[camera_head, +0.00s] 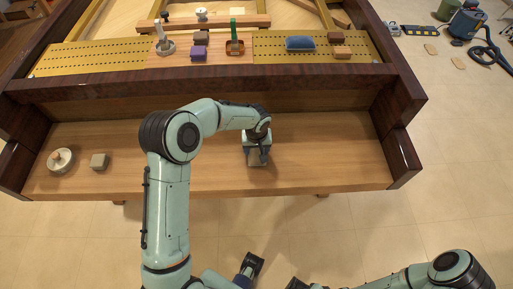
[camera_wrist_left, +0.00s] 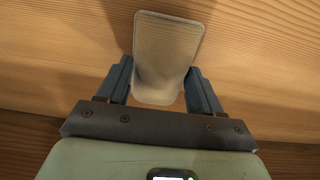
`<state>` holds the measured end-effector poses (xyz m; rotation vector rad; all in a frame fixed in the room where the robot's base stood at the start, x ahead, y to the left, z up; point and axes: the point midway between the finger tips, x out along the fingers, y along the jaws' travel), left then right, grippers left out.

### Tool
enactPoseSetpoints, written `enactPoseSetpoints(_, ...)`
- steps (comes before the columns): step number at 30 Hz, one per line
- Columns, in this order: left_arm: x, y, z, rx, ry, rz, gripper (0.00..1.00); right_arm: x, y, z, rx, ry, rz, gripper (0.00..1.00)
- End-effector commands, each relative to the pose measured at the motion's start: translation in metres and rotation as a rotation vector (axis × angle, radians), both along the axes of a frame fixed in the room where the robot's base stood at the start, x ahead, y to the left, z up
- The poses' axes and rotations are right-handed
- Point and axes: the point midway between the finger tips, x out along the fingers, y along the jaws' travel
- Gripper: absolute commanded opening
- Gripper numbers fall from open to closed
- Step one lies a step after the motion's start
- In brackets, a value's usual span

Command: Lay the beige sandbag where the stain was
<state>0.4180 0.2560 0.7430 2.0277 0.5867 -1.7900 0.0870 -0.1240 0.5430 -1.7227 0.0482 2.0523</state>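The beige sandbag (camera_wrist_left: 166,50) is a flat, rounded pad between the fingers of my left gripper (camera_wrist_left: 160,88) in the left wrist view. The fingers press close along both its sides, and its far end sticks out past them. In the head view my left gripper (camera_head: 257,151) points down over the middle of the bare wooden keybed (camera_head: 330,160), with the sandbag (camera_head: 257,160) at its tips. I cannot tell whether the bag touches the wood. No stain shows on the visible wood.
A round white tin (camera_head: 61,161) and a small beige block (camera_head: 99,161) stand at the keybed's left. A dark rail (camera_head: 330,84) borders the back. Beyond it sit a blue sandbag (camera_head: 300,43), purple block (camera_head: 199,53) and green-handled tool (camera_head: 234,38). The keybed's right side is clear.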

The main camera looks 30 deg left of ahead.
Motion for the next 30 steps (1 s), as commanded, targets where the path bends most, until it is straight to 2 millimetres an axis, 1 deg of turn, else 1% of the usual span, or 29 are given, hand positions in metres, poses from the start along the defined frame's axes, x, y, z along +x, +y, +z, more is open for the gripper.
enactPoseSetpoints(1,0.000,0.000,-0.001,0.000,0.000,0.000,0.81,0.000,0.000,0.000,0.000,0.000,0.000,0.36)
enactPoseSetpoints(2,0.000,0.000,-0.001,0.000,0.000,0.000,0.91,0.000,0.000,0.000,0.000,0.000,0.000,0.36)
enactPoseSetpoints(11,0.000,0.000,0.000,0.000,0.000,0.000,0.91,0.000,0.000,0.001,0.000,0.000,0.000,0.36)
enactPoseSetpoints(14,0.000,0.000,0.006,0.000,-0.001,0.000,0.91,0.001,0.000,0.003,0.000,0.000,0.000,0.36)
enactPoseSetpoints(17,-0.001,-0.001,0.021,0.001,-0.003,0.000,0.91,0.001,0.000,0.004,0.000,0.000,0.000,0.36)
enactPoseSetpoints(24,-0.006,-0.005,0.073,0.001,-0.004,-0.001,0.91,0.002,0.000,0.007,0.001,-0.002,0.000,0.36)
enactPoseSetpoints(27,-0.009,-0.006,0.093,0.001,-0.003,0.000,0.91,0.002,0.000,0.008,0.000,-0.002,0.000,0.36)
enactPoseSetpoints(30,-0.010,-0.007,0.107,0.000,-0.002,0.000,0.91,0.002,0.000,0.009,0.000,-0.002,0.000,0.36)
